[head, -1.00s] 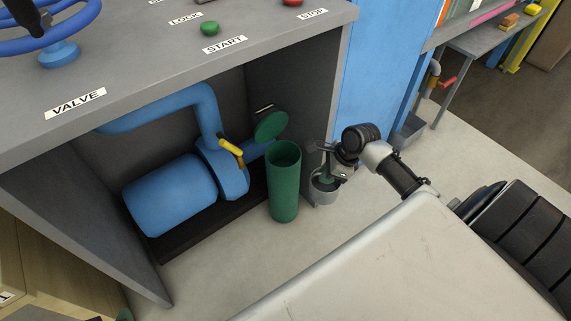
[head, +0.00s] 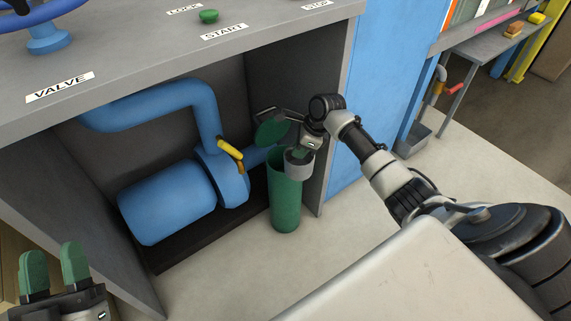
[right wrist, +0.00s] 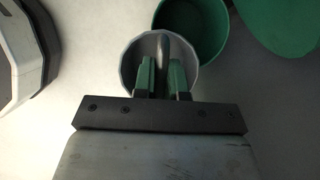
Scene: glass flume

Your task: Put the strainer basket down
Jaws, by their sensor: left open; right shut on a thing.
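The strainer basket (head: 298,169) is a small grey cup. In the right wrist view, its round rim (right wrist: 128,68) surrounds my green fingertips and a grey upright bar between them. My right gripper (right wrist: 163,76) is shut on that bar; in the head view the gripper (head: 306,146) is partly hidden by its own wrist. The basket overlaps the mouth of the green strainer body (head: 285,205), offset to one side of it in the right wrist view (right wrist: 205,20). The round green lid (head: 272,131) stands open behind. My left gripper (head: 55,270) is open and empty at lower left.
The blue pump (head: 170,200) with a yellow-handled valve (head: 229,149) fills the recess left of the strainer body. The grey console top (head: 130,65) overhangs it. A blue cabinet panel (head: 375,110) stands to the right. The floor (head: 245,265) in front is clear.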

